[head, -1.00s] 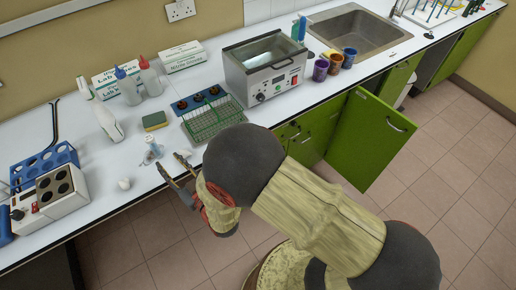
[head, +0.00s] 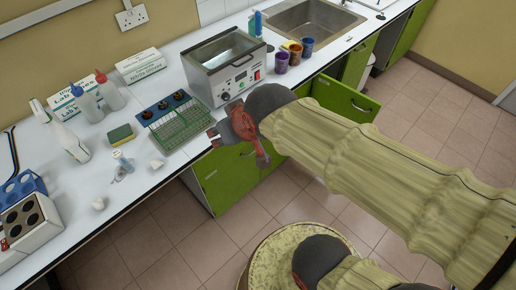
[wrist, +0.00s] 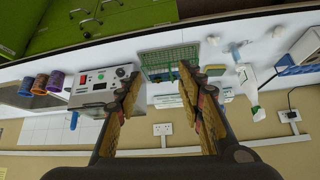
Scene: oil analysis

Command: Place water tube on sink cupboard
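I cannot make out a water tube for certain in either view. My gripper (head: 214,136) is raised over the counter's front edge, near the green wire rack. In the wrist view my gripper (wrist: 160,82) has its two fingers apart, with nothing visible between them. The sink (head: 305,28) is set into the far end of the white counter. Below it are green cupboards, and one green door (head: 345,98) stands swung out, partly hidden behind my arm. The cupboard's inside is hidden in the head view.
A water bath (head: 225,68) stands on the counter (head: 75,155). The tiled floor (head: 170,235) in front is clear.

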